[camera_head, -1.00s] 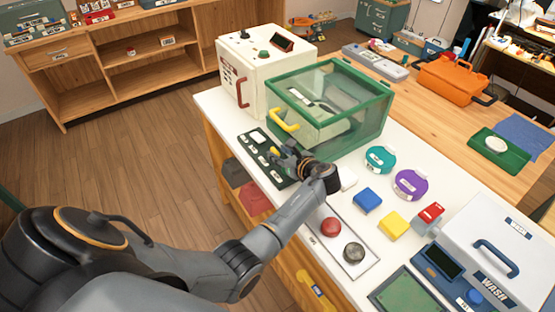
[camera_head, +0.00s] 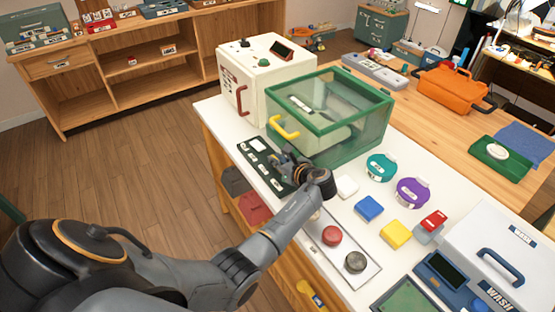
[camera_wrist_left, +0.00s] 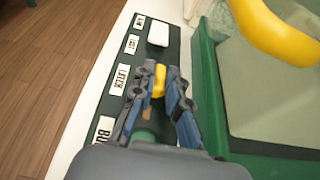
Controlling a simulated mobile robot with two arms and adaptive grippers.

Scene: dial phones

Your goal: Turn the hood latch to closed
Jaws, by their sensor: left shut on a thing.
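The dark green switch panel (camera_head: 250,153) lies on the white bench top in front of the green-framed clear hood (camera_head: 345,112). My left gripper (camera_wrist_left: 158,82) is over the panel, shut on a small yellow knob (camera_wrist_left: 160,78). The knob is beside a label that seems to read LATCH (camera_wrist_left: 120,80); I take it as the hood latch. Its lower part is hidden by the fingers. In the head view my left gripper (camera_head: 281,160) covers the knob. The hood looks lowered, with a yellow handle (camera_head: 285,127) on its front. My right gripper is not in view.
A white switch (camera_wrist_left: 158,35) sits on the panel beyond the knob. The hood's green frame (camera_wrist_left: 208,100) stands close to the right of my fingers. A cream machine (camera_head: 262,75) stands behind. Red button (camera_head: 331,235), blue block (camera_head: 369,208) and yellow block (camera_head: 396,234) lie to the right.

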